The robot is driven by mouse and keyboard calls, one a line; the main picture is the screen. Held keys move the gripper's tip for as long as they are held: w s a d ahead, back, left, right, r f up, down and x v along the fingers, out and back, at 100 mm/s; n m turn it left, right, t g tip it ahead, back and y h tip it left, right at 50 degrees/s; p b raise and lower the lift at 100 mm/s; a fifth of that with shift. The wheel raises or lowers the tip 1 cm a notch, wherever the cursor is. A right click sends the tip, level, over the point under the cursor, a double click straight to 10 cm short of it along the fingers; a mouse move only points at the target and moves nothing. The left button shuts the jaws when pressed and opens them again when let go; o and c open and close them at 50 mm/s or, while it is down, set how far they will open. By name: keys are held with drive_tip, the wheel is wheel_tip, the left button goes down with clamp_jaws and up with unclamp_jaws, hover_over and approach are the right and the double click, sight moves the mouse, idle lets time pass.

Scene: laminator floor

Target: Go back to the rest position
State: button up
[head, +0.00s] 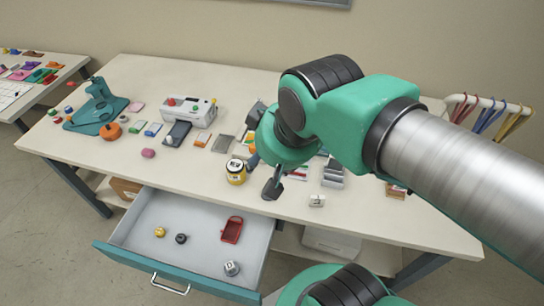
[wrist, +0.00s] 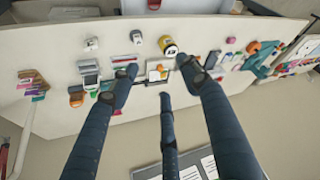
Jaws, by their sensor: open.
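The yellow jar (wrist: 168,45) shows beyond the fingertips there. In the head view my green and silver arm reaches in from the right and hides part of the table's right side.
An open drawer (head: 190,225) juts out below the table front, holding a red tray (head: 232,230) and several small items. A white machine (head: 187,110), a teal press (head: 97,108) and an orange round object (head: 110,131) stand on the left. A wire rack (head: 487,102) stands at back right.

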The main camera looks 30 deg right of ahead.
drive_tip(key=shift+s+d+r, duration=0.3)
drive_tip(key=shift+s+r, duration=0.3)
idle(1.1)
